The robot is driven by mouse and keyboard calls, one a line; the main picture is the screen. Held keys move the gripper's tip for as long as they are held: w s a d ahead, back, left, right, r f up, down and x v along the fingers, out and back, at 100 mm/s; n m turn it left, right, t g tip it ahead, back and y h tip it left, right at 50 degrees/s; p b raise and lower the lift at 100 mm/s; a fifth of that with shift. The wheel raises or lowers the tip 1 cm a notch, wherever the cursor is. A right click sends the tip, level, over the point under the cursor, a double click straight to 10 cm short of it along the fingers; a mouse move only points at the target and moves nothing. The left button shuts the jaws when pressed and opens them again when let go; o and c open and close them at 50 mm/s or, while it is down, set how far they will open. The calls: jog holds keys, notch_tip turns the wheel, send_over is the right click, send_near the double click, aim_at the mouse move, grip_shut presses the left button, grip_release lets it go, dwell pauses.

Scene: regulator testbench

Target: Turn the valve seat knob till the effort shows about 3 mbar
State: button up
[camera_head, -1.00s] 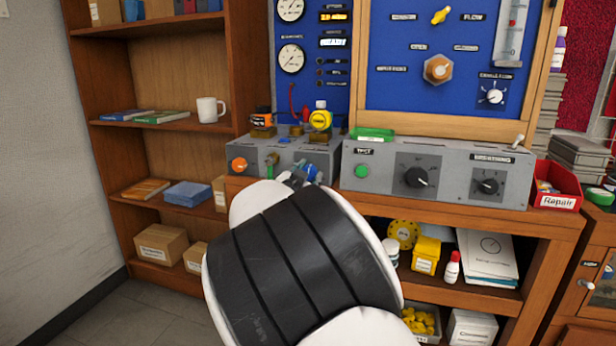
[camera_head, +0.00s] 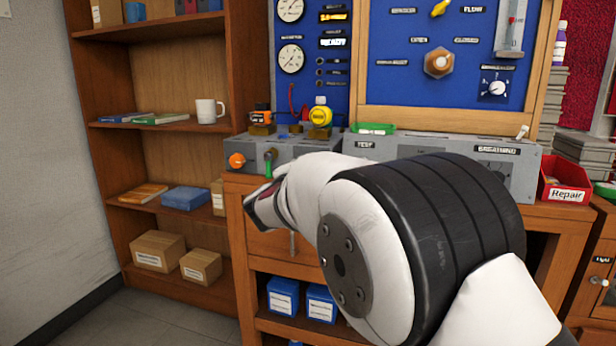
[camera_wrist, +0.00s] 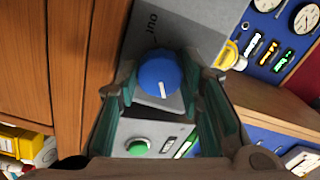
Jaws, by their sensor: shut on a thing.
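A blue knob (camera_wrist: 158,72) with a white pointer line sits on the grey box (camera_wrist: 205,28) in the wrist view. Letters reading about "OUT" are printed beside it. My gripper (camera_wrist: 161,76) has its fingers on both sides of the knob, shut on it. The grey box (camera_head: 245,148) shows there with an orange knob (camera_head: 237,160) and a green lever (camera_head: 269,160). Two lit displays, an upper one (camera_head: 334,17) and a lower one (camera_head: 334,42), are on the blue panel; their text is too small to read.
Two round gauges, the upper (camera_head: 290,9) and the lower (camera_head: 291,58), are left of the displays. A green button (camera_wrist: 138,147) is on the neighbouring box. A red Repair bin (camera_head: 566,188) stands right; a shelf (camera_head: 150,124) is left.

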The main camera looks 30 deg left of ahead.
jog(key=shift+m+b, duration=0.35)
jog(key=shift+m, duration=0.25)
jog(key=o, duration=1.2)
jog(key=shift+c, duration=0.2)
jog(key=shift+f, duration=0.1)
jog(key=v, duration=0.8)
